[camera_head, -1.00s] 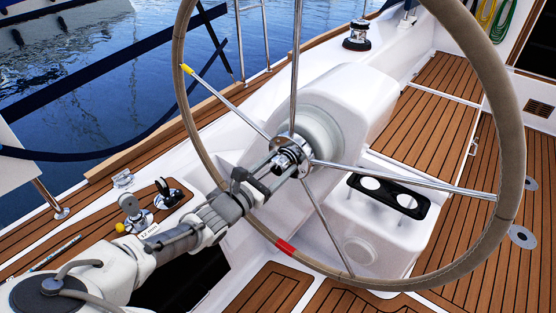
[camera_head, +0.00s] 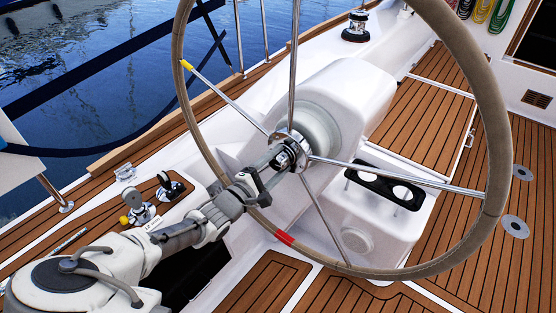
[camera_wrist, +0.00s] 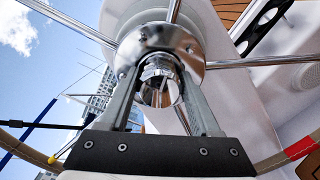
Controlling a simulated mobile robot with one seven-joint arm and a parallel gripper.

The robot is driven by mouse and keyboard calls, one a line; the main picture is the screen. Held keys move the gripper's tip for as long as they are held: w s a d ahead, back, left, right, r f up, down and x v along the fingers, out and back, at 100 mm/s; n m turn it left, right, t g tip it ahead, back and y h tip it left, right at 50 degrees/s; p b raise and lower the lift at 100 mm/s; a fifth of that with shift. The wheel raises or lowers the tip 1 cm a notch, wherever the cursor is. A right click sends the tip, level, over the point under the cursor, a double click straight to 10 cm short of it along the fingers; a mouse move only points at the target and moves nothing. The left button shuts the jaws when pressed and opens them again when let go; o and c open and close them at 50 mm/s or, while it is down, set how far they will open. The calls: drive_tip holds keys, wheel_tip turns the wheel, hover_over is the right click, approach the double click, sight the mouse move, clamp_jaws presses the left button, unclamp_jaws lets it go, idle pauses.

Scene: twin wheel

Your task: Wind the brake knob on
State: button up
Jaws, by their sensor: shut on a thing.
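The brake knob is a chrome knob (camera_head: 287,158) at the hub of the steering wheel (camera_head: 494,150). My gripper (camera_head: 275,158) reaches it from the lower left in the head view. In the wrist view the two fingers of my gripper (camera_wrist: 160,95) stand on either side of the shiny knob (camera_wrist: 158,80) and are shut on it. The chrome hub plate (camera_wrist: 160,50) lies just behind the knob. The wheel has a tan covered rim with a yellow mark (camera_head: 186,64) at the upper left and a red mark (camera_head: 284,239) at the bottom.
A white pedestal (camera_head: 345,100) stands behind the wheel, with a black cup holder (camera_head: 384,186) at its right. Chrome spokes surround the hub. A winch (camera_head: 355,27) stands at the back. Deck fittings (camera_head: 140,210) lie beside my arm at the left.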

drive_tip(key=m, duration=0.4)
drive_tip(key=shift+f+m, duration=0.15)
drive_tip(key=shift+m, duration=0.25)
drive_tip(key=m+b, duration=0.1)
drive_tip(key=m, duration=0.3)
drive_tip(key=shift+f, duration=0.15)
drive_tip(key=m+b, duration=0.2)
drive_tip(key=m, duration=0.3)
drive_tip(key=shift+a, duration=0.1)
drive_tip(key=shift+w+m+b, duration=0.1)
drive_tip(key=shift+m+b, duration=0.75)
drive_tip(key=shift+m, duration=1.05)
drive_tip(key=o, duration=1.4)
